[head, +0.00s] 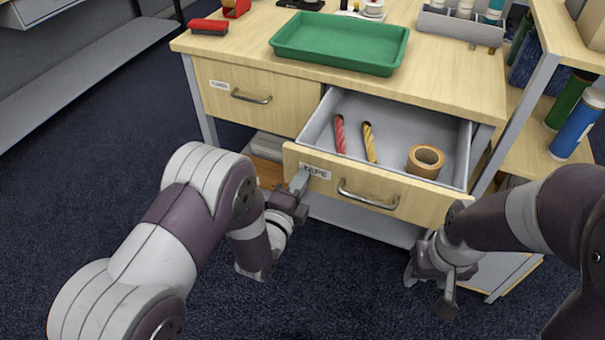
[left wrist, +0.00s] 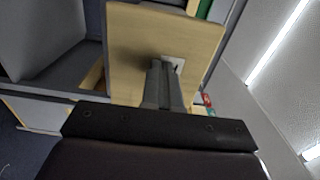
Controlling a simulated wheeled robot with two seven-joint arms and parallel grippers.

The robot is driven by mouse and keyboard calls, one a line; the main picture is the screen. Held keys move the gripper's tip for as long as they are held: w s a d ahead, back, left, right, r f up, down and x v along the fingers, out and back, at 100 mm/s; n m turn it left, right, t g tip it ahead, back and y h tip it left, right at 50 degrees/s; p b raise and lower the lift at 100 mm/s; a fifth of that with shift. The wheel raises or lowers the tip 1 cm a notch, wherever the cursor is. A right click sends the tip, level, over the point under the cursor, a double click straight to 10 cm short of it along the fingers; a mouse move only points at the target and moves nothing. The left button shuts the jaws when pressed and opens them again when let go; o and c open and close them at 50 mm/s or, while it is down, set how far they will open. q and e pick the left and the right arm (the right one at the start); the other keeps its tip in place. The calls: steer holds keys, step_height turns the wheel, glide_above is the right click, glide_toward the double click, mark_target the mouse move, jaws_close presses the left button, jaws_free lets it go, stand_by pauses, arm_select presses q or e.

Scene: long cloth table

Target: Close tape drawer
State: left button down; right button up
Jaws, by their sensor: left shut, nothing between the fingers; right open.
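The tape drawer (head: 375,192) is pulled out of the desk. Its wooden front has a TAPE label and a metal bar handle (head: 368,197). Inside lie a brown tape roll (head: 425,160), a red stick-like item (head: 340,134) and a yellow one (head: 369,142). My left gripper (head: 300,182) is shut and empty, its fingertips at the left part of the drawer front, by the label; the left wrist view shows the shut fingers (left wrist: 164,82) against or very near the wooden front (left wrist: 150,40). My right gripper (head: 428,285) is open and empty, below and right of the drawer front.
A second drawer (head: 255,97), closed, is to the left. On the desktop are a green tray (head: 340,41), a red stapler (head: 209,27) and a grey holder with bottles (head: 462,24). A shelf unit with bottles (head: 578,122) stands at the right. The carpet in front is clear.

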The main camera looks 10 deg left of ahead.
steer(key=shift+w, duration=0.2)
arm_select(q)
steer(key=shift+w, duration=0.15)
